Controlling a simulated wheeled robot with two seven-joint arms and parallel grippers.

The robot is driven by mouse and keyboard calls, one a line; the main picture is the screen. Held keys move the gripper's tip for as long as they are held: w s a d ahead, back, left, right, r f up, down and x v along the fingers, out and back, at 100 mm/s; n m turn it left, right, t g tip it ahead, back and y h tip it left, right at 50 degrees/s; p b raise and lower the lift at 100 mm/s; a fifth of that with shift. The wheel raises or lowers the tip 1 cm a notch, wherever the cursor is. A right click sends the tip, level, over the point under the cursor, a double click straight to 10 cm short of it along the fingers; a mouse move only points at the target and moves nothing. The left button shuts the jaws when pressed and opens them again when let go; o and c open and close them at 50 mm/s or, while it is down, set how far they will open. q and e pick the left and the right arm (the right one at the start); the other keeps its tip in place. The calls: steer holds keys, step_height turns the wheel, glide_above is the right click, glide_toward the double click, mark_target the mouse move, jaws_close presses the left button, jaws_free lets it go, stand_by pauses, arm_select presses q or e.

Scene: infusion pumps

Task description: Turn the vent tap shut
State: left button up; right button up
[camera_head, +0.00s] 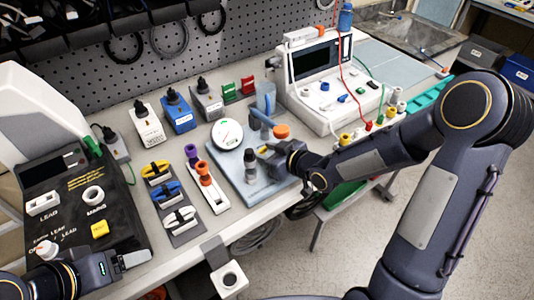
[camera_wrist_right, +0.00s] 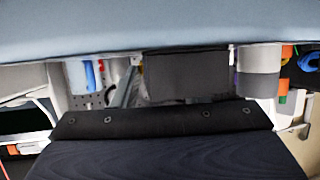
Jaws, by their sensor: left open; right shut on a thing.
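A pale blue-grey board (camera_head: 238,185) near the table's front edge carries a round white gauge (camera_head: 227,133), a post with a dark top (camera_head: 250,160) and an orange cap (camera_head: 281,131). Blue handle-like parts (camera_head: 262,118) stand at its back. I cannot tell for certain which part is the vent tap. My right gripper (camera_head: 265,153) reaches in from the right, low over the board beside the post. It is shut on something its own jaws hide. In the right wrist view a dark block (camera_wrist_right: 187,76) fills the middle. My left gripper (camera_head: 130,260) is open at the lower left.
Connector holders (camera_head: 170,195) and a white strip with purple and orange plugs (camera_head: 205,184) stand left of the board. A black panel (camera_head: 75,205) lies at the far left. A white instrument (camera_head: 325,85) with red and green cables stands behind right. Small boxes (camera_head: 180,112) line the back.

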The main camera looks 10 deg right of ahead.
steer(key=shift+a+m+t+h+b, duration=0.1)
steer(key=shift+m+t+h+b, duration=0.3)
steer(key=shift+b, duration=0.8)
arm_select(q)
step_height(320, 180, down, 3)
steer(key=shift+f, duration=0.2)
arm_select(e)
steer(key=o, duration=1)
steer(key=shift+s, duration=0.1)
arm_select(q)
steer(key=shift+r+p, duration=0.25)
steer(key=shift+p, duration=0.1)
arm_select(e)
steer(key=shift+v, duration=3.9)
steer(key=shift+r, duration=0.1)
